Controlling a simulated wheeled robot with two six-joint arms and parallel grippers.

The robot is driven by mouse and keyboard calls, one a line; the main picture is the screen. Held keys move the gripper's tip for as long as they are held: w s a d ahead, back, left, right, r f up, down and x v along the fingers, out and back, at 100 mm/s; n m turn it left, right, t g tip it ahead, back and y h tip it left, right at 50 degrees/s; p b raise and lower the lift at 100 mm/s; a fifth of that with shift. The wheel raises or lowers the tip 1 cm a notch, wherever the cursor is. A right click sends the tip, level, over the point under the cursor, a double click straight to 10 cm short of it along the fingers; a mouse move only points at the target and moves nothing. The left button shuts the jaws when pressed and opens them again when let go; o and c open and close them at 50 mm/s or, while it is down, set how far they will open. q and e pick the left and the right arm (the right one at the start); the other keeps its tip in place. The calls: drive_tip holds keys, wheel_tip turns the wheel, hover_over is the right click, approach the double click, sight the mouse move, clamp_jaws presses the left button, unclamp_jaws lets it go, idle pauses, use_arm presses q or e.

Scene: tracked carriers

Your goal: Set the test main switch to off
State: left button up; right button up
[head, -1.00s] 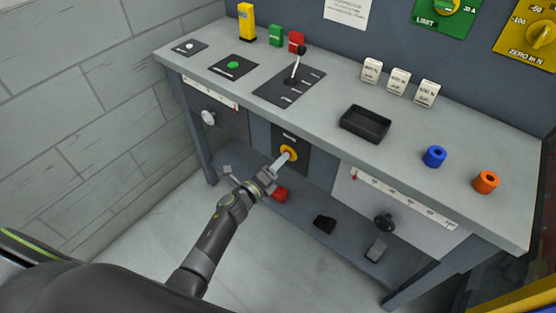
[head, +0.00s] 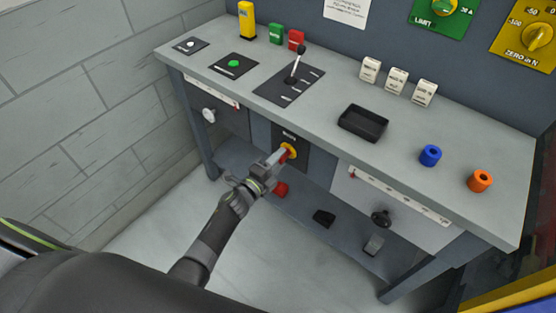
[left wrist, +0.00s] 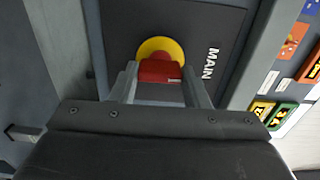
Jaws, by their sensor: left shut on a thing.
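The main switch has a yellow round base (head: 289,150) on a dark panel (head: 318,157) at the bench front. In the left wrist view, its yellow disc (left wrist: 160,43) carries a red handle (left wrist: 158,71), and the panel reads "MAIN" (left wrist: 209,63). My left gripper (head: 281,156) reaches the switch from the lower left. In the left wrist view its two fingers (left wrist: 159,84) are shut on the red handle, one on each side. The handle's far side and the switch's position marks are hidden or too small to read. My right gripper is not in view.
A lower shelf (head: 300,201) holds a red object (head: 281,189).

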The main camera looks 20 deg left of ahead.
use_arm(q)
drive_tip(key=o, duration=1)
drive_tip(key=v, duration=1.7)
drive_tip(key=shift+s+a, duration=0.1)
drive_tip(key=shift+s, duration=0.1)
drive_tip(key=shift+f, duration=0.1)
